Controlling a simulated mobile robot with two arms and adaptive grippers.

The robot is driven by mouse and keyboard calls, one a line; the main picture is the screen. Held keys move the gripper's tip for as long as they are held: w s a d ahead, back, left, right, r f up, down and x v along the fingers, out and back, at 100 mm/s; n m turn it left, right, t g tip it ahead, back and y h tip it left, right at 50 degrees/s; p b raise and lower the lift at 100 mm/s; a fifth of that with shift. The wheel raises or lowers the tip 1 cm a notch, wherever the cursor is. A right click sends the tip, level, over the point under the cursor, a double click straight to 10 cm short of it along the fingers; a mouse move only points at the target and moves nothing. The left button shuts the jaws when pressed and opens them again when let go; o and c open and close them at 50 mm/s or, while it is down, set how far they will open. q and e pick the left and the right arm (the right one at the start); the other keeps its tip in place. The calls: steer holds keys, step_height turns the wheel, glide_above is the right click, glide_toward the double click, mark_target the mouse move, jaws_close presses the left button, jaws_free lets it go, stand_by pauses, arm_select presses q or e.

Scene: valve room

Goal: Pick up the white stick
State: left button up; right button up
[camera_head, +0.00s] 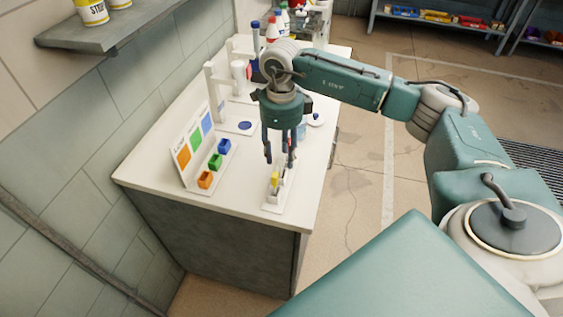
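My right gripper (279,161) points down over the white bench, its fingers apart, with nothing visible between them. Just below and in front of its fingertips is a small white stand (274,208) near the bench's right edge. The stand holds a yellow piece (275,179) and some grey and white parts, partly hidden by the fingers. A white stick cannot be made out clearly among these small parts. My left gripper is not in view.
The bench (160,165) bears a panel with orange, green and blue squares (195,142). Orange (205,180), green (215,161) and blue (224,146) blocks stand beside it. White stands and bottles (272,30) are farther back. A wall shelf (120,25) overhangs at left.

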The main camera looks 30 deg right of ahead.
mark_target(282, 169)
steer(key=shift+s+f+p, duration=0.1)
steer(key=shift+f+p, duration=0.6)
steer(key=shift+f, duration=1.2)
steer(key=c, duration=0.9)
steer(key=shift+r, duration=0.2)
